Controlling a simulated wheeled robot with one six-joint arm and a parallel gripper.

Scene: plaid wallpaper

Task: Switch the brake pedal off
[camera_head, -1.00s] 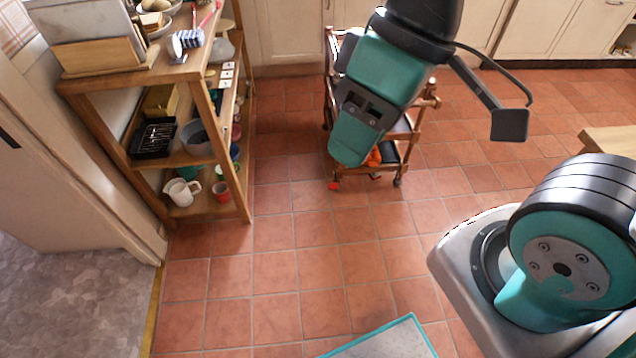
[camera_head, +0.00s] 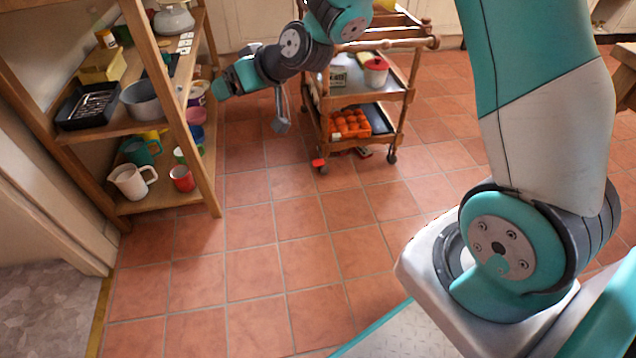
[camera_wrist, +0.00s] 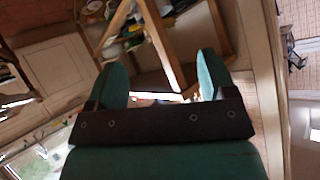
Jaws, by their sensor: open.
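A small red piece (camera_head: 318,162), which looks like the brake pedal, sits low at the front left wheel of the wooden trolley (camera_head: 408,95). It is too small to tell its setting. My gripper (camera_head: 218,88) is up and left of it, close to the wooden shelf's right side and apart from the pedal. In the wrist view my gripper (camera_wrist: 162,75) has its two teal fingers spread, with nothing between them. I cannot make out the pedal in the wrist view.
The wooden shelf (camera_head: 205,185) on the left holds jugs, cups and a pot (camera_head: 143,100). The trolley carries a red-lidded pot (camera_head: 376,72) and an orange carton (camera_head: 349,124). The tiled floor (camera_head: 250,240) in front of the trolley is clear.

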